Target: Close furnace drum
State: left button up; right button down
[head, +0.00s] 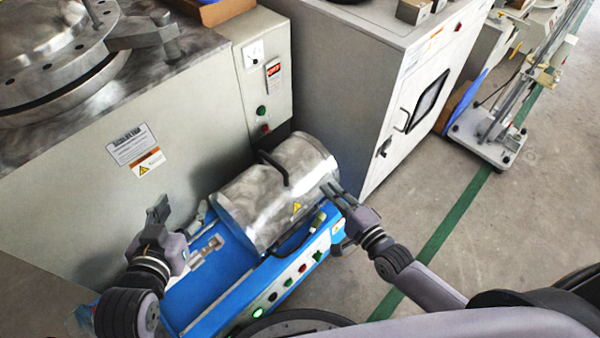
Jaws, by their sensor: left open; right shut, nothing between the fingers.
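The furnace drum (262,200) is a shiny metal cylinder lying on a blue machine base (213,277), with a dark handle on top and a yellow warning label on its front. It looks closed over, but I cannot tell whether its lid is fully seated. My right gripper (331,188) is shut and empty at the drum's right end; I cannot tell whether it touches the metal. My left gripper (171,207) is open and empty, to the left of the drum, above the blue base.
A control panel with several buttons (288,283) and a dark bar run along the base's front. A large grey machine (80,180) stands behind left, and a white cabinet (345,90) behind right. Open floor (465,235) lies to the right, crossed by a green line.

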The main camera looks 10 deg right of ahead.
aim_at(302, 182)
jog(key=b+x, duration=0.2)
jog(key=x, duration=0.7)
jog(key=shift+w+a+b, duration=0.2)
jog(key=shift+w+b, duration=0.05)
jog(key=shift+b, duration=0.05)
jog(key=shift+s+a+r, duration=0.15)
jog(key=shift+s+a, duration=0.25)
jog(key=shift+a, duration=0.2)
jog(key=shift+s+a+r, duration=0.15)
jog(key=shift+s+a, duration=0.25)
jog(key=shift+a, duration=0.25)
pick_arm(q)
notch_tip(302, 182, up, 12)
jog(key=w+d+t+h, duration=0.2)
jog(key=t, duration=0.5)
jog(key=shift+d+r, duration=0.15)
pick_arm(e)
jog(key=shift+s+a+r, duration=0.1)
jog(key=shift+s+a, duration=0.2)
pick_arm(q)
jog(key=shift+w+t, duration=0.1)
jog(key=shift+t, duration=0.2)
